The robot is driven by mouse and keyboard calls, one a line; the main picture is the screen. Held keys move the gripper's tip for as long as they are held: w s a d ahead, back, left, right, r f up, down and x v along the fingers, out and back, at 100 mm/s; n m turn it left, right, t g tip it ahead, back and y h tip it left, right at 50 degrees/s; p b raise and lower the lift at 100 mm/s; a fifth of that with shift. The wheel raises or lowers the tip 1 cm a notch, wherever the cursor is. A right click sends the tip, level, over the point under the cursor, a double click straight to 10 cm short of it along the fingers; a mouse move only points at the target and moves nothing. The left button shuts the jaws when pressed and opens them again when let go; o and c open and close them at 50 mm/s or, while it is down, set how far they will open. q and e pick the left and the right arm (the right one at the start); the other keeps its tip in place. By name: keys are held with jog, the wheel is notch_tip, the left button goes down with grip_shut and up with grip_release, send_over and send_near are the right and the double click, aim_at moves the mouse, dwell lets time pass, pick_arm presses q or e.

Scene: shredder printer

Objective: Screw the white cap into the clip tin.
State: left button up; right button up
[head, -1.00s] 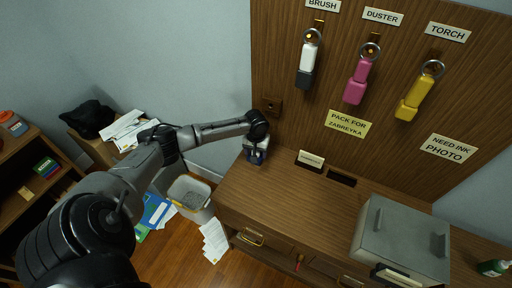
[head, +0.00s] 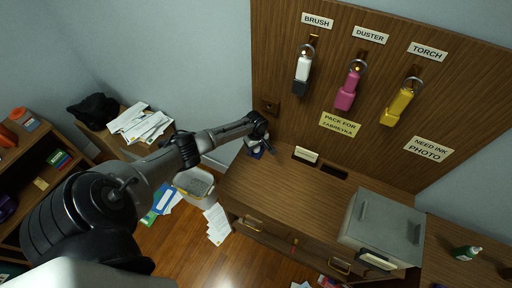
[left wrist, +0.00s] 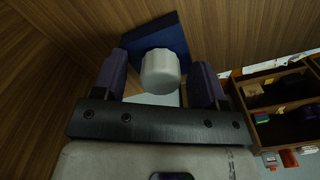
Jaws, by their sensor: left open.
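The white cap (left wrist: 160,72) is a short ribbed cylinder in the left wrist view. It sits against the face of a dark blue block (left wrist: 157,34), which looks like the clip tin; I cannot tell how far in the cap is. The tin also shows, small and partly hidden, at the left back of the desk in the head view (head: 254,153). My left gripper (head: 264,144) is over the tin there. Its two dark fingers stand open on either side of the cap, with a gap on each side. My right gripper is not in view.
The wooden desk (head: 280,190) has clear room right of the tin, up to a grey box (head: 382,230). A bin (head: 194,183) and papers lie on the floor to the left.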

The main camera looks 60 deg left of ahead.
pick_arm(q)
jog(key=shift+r, duration=0.1)
jog(key=n+p, duration=0.2)
jog(key=n, duration=0.1)
jog(key=n+p, duration=0.3)
jog(key=shift+d+r+n, duration=0.2)
jog(key=shift+n, duration=0.1)
jog(key=n, duration=0.1)
jog(key=n+p, duration=0.1)
jog(key=n, duration=0.1)
jog(key=shift+a+f, duration=0.15)
jog(key=shift+f, duration=0.15)
jog(key=shift+c, duration=0.3)
grip_shut()
